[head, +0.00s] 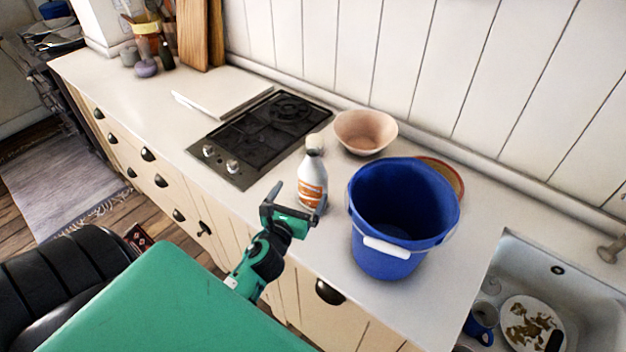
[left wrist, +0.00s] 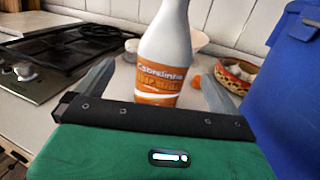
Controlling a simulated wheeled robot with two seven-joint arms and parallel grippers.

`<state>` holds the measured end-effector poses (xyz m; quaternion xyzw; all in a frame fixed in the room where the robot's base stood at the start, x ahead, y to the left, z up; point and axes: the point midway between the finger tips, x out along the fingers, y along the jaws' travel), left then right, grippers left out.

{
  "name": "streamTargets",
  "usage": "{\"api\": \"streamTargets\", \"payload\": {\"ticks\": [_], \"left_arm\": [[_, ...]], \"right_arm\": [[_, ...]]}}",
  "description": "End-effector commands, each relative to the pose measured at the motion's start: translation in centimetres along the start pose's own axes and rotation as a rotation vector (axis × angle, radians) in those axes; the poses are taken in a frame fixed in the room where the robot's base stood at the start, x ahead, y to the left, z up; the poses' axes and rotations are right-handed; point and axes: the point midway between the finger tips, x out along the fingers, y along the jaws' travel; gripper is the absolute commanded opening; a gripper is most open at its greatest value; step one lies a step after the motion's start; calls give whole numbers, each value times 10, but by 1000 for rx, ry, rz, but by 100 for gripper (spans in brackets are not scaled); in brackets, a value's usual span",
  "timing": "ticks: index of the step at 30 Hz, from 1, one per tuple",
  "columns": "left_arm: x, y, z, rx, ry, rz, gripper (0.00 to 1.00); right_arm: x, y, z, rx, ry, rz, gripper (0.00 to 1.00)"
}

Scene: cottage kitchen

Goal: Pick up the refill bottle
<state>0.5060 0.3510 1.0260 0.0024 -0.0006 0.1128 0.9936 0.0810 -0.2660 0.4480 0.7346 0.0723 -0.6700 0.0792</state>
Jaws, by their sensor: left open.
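The refill bottle (head: 312,182) is white with an orange label and stands upright on the countertop, left of the blue bucket. In the left wrist view the bottle (left wrist: 165,60) stands straight ahead, between the two fingers in the picture; its top is cut off. My left gripper (head: 297,200) is open and empty at the counter's front edge, just in front of the bottle. It also shows in the left wrist view (left wrist: 152,85), with its fingers spread to either side of the bottle. I cannot tell whether the bottle is within their reach. My right gripper is not in view.
A blue bucket (head: 385,245) stands close to the right of the bottle. A pink bowl (head: 365,132) is behind, and a black hob (head: 258,140) lies to the left. A patterned bowl (left wrist: 236,74) is partly behind the bucket. The sink (head: 571,262) is at far right.

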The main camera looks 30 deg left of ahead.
Motion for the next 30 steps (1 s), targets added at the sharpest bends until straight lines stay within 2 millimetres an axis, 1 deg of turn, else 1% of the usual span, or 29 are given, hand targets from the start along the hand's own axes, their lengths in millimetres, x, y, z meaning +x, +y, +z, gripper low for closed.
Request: {"api": "streamTargets", "payload": {"ticks": [1,6,9,13,16,21,24,27,30], "left_arm": [[10,0,4,-1,-1,1,100],[35,0,2,-2,0,2,100],[44,0,1,-3,0,2,100],[49,0,0,-3,1,2,100],[57,-2,2,-5,0,3,100],[79,-8,3,-7,2,4,100],[91,-8,2,-4,1,3,100],[98,-8,0,-5,2,2,100],[101,-8,0,-5,1,1,100]], "right_arm": [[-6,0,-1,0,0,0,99],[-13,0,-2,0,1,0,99],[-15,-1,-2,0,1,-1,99],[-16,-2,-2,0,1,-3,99],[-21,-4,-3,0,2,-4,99],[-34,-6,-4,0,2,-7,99],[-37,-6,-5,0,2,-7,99],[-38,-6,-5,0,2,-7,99],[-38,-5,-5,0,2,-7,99]]}}
